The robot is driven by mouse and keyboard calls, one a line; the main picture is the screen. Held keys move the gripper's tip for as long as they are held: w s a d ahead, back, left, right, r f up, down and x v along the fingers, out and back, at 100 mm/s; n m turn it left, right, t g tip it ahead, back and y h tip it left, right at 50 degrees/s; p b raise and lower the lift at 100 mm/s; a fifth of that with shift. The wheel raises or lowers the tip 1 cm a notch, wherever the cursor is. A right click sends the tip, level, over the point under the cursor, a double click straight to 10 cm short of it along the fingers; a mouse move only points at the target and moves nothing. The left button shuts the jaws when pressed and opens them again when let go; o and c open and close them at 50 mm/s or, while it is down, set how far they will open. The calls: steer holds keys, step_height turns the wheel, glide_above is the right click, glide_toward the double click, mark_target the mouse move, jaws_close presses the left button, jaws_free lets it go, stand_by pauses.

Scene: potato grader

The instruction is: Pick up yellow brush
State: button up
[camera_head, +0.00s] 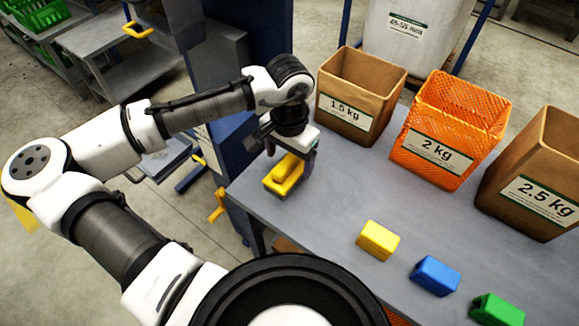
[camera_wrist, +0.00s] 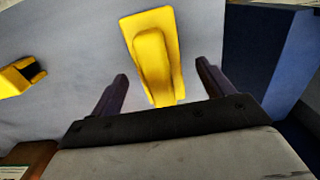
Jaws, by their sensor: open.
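The yellow brush (camera_head: 283,178) lies on the grey table near its left corner, directly below my gripper (camera_head: 291,156). In the wrist view the yellow brush (camera_wrist: 153,52) shows a flat base with a raised handle, its near end between the two dark fingers of my gripper (camera_wrist: 163,76). The fingers are apart, one on each side, with a gap to the brush. My gripper is open and holds nothing. In the head view it hides the far part of the brush.
A yellow block (camera_head: 378,240), a blue block (camera_head: 434,276) and a green block (camera_head: 496,310) stand in a row on the grey table (camera_head: 330,205). A 1.5 kg paper bag (camera_head: 358,92), an orange 2 kg bag (camera_head: 450,125) and a 2.5 kg bag (camera_head: 535,180) stand behind. A blue machine column is at left.

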mark_target(290, 158)
steer(key=shift+s+d+f, duration=0.1)
steer(key=shift+s+f, duration=0.05)
steer(key=shift+f, duration=1.75)
steer(key=c, duration=1.2)
steer(key=shift+o, duration=0.2)
steer(key=shift+r, duration=0.15)
step_height(290, 158, up, 20)
steer(key=shift+b, duration=0.4)
steer(key=o, duration=0.4)
steer(key=shift+c, duration=1)
